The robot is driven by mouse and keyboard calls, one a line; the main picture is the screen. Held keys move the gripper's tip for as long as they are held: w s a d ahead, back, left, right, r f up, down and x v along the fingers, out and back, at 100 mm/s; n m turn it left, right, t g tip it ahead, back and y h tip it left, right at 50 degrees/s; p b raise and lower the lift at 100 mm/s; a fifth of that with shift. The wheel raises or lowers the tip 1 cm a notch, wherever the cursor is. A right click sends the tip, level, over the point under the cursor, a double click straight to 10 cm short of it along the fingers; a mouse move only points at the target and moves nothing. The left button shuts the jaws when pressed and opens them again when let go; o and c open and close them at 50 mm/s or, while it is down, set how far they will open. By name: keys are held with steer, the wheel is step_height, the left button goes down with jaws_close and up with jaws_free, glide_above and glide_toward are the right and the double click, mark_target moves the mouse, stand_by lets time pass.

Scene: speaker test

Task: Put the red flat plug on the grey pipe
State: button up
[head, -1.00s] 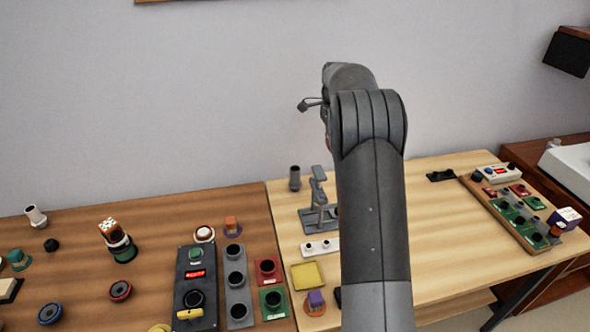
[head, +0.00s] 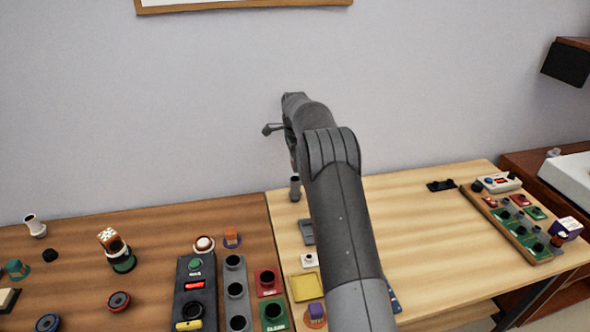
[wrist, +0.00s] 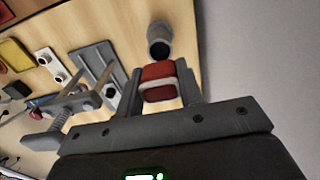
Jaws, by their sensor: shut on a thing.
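The red flat plug (wrist: 158,72), red with a white band, is held between the two fingers of my gripper (wrist: 160,84) in the wrist view. The grey pipe (wrist: 160,42) stands just beyond the plug in that view, its dark round opening showing. The plug and pipe look close, with the plug overlapping the pipe's near edge in the picture; I cannot tell if they touch. In the head view the grey pipe (head: 295,190) stands upright at the back of the light table, below my wrist.
A grey stand (wrist: 98,66) is left of the pipe in the wrist view. In the head view, a yellow square tray (head: 306,287) and a white socket block (head: 309,261) lie nearer. A wall is close behind the pipe.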

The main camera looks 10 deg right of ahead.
steer(key=shift+f, duration=1.6)
steer(key=shift+f, duration=0.1)
steer(key=o, duration=1)
